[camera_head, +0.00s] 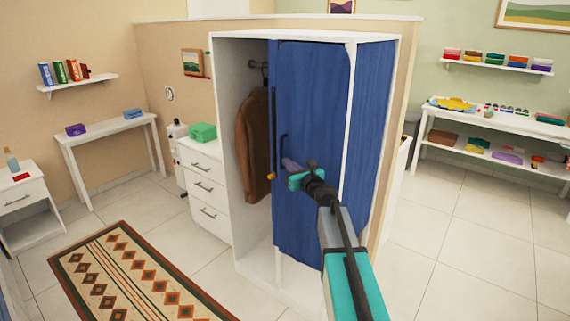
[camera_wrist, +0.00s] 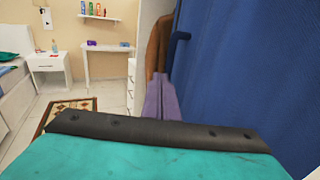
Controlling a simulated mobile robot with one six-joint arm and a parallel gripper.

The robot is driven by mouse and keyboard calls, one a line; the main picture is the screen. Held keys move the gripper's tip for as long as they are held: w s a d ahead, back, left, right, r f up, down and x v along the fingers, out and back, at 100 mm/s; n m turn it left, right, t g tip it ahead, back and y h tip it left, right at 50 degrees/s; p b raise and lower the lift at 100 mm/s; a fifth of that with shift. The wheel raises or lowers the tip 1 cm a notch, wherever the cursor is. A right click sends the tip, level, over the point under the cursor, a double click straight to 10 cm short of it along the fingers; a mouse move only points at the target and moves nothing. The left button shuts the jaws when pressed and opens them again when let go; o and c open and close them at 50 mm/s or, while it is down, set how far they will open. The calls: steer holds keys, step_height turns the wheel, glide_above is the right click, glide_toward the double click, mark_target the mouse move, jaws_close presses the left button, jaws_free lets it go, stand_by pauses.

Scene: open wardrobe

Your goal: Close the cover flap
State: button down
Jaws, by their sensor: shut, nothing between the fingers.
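The cover flap is a blue panel (camera_head: 315,150) on the front of the white wardrobe, and it covers the middle and right of the opening. A dark handle (camera_head: 283,150) stands upright near its left edge. The left part of the opening is uncovered, and a brown garment (camera_head: 257,145) hangs inside. My gripper (camera_head: 291,164) is in front of the panel, close to the handle; I cannot tell whether it touches. Its purple fingers are shut and empty. In the wrist view the fingers (camera_wrist: 160,98) point toward the brown garment, with the blue panel (camera_wrist: 240,70) on the right.
A white drawer unit (camera_head: 205,190) with a green box (camera_head: 203,131) stands left of the wardrobe. A patterned rug (camera_head: 135,275) lies on the floor at the lower left. A white shelf table (camera_head: 490,140) stands at the right. Tiled floor is free on both sides.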

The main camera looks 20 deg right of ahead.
steer(key=shift+s+d+b, duration=0.25)
steer(key=shift+s, duration=1.1)
steer(key=shift+s+d+b, duration=0.2)
steer(key=shift+s, duration=1.1)
steer(key=c, duration=2.5)
jaws_free()
